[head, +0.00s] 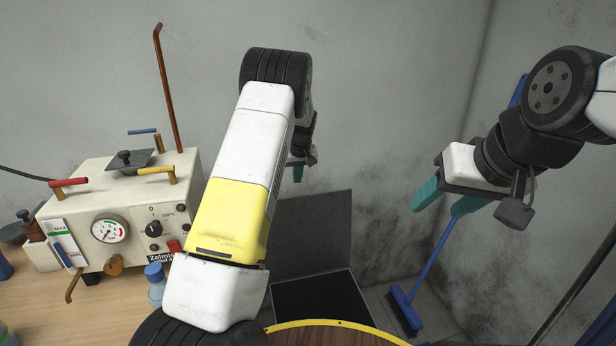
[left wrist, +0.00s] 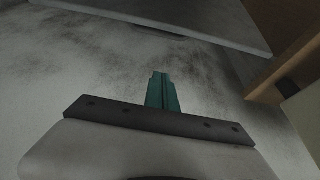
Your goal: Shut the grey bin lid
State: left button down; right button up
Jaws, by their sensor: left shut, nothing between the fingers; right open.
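The grey bin lid (head: 312,232) stands raised, close to upright, behind the dark open mouth of the grey bin (head: 322,305). My left arm hides the left part of both. My left gripper (head: 298,174) is up near the wall, above the lid, largely hidden behind my arm. In the left wrist view its teal fingers (left wrist: 162,92) are together with nothing between them. A grey panel (left wrist: 215,22), perhaps the lid, crosses the top of that view, apart from the fingers. My right gripper (head: 437,206) is open and empty to the right of the bin.
A wooden table (head: 110,310) with a cream pneumatic unit (head: 125,205) stands at the left. A blue bottle (head: 156,284) is beside the unit. A blue broom (head: 405,310) leans in the corner at the right. A round yellow-rimmed wooden top (head: 335,335) lies in front of the bin.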

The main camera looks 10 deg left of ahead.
aim_at(299, 198)
pick_arm(q)
jog(key=shift+s+d+f, duration=0.1)
jog(key=shift+s+f, duration=0.1)
jog(key=shift+f, duration=1.15)
jog(key=shift+s+d+f, duration=0.1)
jog(key=shift+s+f, duration=0.05)
jog(key=shift+f, duration=1.2)
jog(key=shift+s+f, duration=0.2)
jog(key=shift+f, duration=1.15)
